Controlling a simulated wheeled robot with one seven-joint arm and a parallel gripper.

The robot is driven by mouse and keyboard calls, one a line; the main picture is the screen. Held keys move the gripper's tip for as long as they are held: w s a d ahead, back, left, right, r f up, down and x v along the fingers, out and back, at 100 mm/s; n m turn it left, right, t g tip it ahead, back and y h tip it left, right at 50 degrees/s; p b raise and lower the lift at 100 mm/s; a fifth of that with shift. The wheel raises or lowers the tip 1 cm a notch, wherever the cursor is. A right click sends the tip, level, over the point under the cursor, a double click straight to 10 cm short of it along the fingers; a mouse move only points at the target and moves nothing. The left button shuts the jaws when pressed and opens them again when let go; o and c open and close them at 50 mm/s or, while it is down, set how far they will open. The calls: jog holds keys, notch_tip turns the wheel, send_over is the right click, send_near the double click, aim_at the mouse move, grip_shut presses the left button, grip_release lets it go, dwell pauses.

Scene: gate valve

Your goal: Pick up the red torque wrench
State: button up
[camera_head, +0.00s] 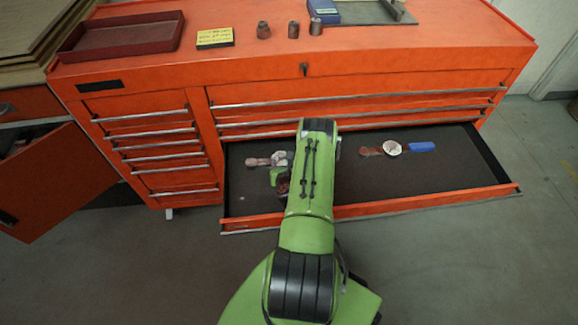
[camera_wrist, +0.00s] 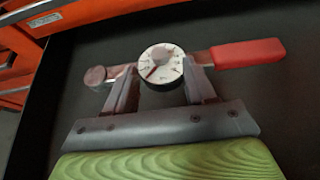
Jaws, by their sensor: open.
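The red torque wrench (camera_wrist: 248,53) lies in the open drawer, with a red handle to the right, a white round dial in the middle and a round metal head at the left in the wrist view. In the head view only its head end (camera_head: 257,161) shows clearly; my arm hides the handle. My gripper (camera_wrist: 160,80) is open, with one finger at each side of the dial. The fingertips overlap the wrench's bar in the picture; whether they touch it I cannot tell.
A similar wrench with a blue handle (camera_head: 422,147) lies farther right in the same drawer (camera_head: 345,190). The drawer's front edge runs under my arm. The orange cabinet top (camera_head: 400,48) holds a red tray (camera_head: 122,36) and small metal parts. An open cabinet door (camera_head: 60,183) stands left.

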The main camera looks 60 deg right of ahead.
aim_at(281, 155)
jog(key=shift+w+d+f, duration=0.1)
jog(key=shift+w+d, duration=0.2)
jog(key=shift+w, duration=0.05)
jog(key=shift+x, duration=2.05)
grip_shut()
jog(key=shift+d, duration=0.1)
